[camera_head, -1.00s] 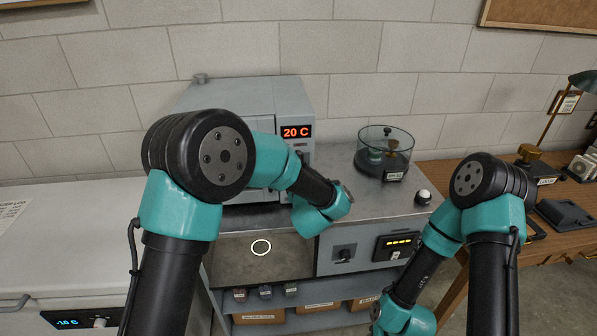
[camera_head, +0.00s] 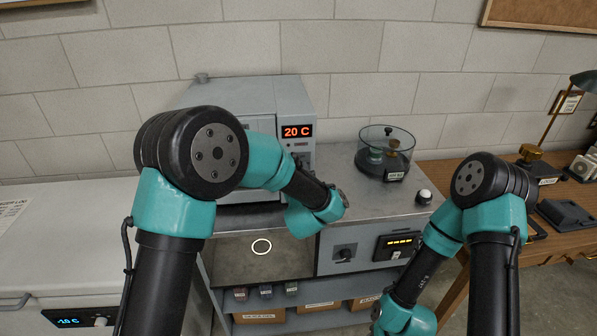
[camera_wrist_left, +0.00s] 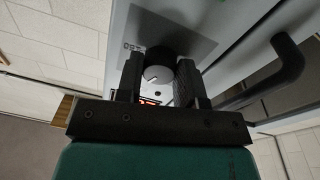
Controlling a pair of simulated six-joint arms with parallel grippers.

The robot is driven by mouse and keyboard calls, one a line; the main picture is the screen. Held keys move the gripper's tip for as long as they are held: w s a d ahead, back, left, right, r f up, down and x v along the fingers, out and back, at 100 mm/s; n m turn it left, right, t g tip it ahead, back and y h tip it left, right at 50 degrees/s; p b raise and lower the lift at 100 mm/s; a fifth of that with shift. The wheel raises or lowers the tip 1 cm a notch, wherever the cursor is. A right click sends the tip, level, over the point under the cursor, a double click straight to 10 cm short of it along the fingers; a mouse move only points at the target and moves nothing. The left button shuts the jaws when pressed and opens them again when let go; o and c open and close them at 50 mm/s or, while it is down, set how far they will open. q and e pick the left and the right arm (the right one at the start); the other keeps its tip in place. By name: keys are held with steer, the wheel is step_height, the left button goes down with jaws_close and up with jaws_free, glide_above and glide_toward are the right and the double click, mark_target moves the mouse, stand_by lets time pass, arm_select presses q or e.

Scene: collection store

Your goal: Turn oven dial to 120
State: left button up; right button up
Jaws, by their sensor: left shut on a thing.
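The grey oven (camera_head: 232,95) stands at the back of the steel bench. Its orange display (camera_head: 297,131) reads 20 C. In the head view my left arm covers the front of the oven below the display and hides the dial and my left gripper. In the left wrist view the fingers of my left gripper (camera_wrist_left: 160,80) are shut on the oven dial (camera_wrist_left: 157,74), one on each side. The dial is dark with a pale face and a dark mark. Part of the red display (camera_wrist_left: 150,102) shows below it. My right gripper is out of view past the bottom edge.
The oven's dark bar handle (camera_wrist_left: 277,77) is right of the fingers in the wrist view. A glass desiccator (camera_head: 384,155) stands on the bench (camera_head: 340,160), right of the oven. A white-topped knob (camera_head: 423,196) is near its right edge. A white freezer (camera_head: 75,245) is at left.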

arm_select(q)
steer(key=shift+m, duration=1)
steer(key=o, duration=0.9)
steer(key=s, duration=0.5)
steer(key=s+d+f, duration=0.1)
steer(key=s, duration=1.1)
steer(key=shift+s+d+f, duration=0.15)
steer(key=shift+f, duration=0.05)
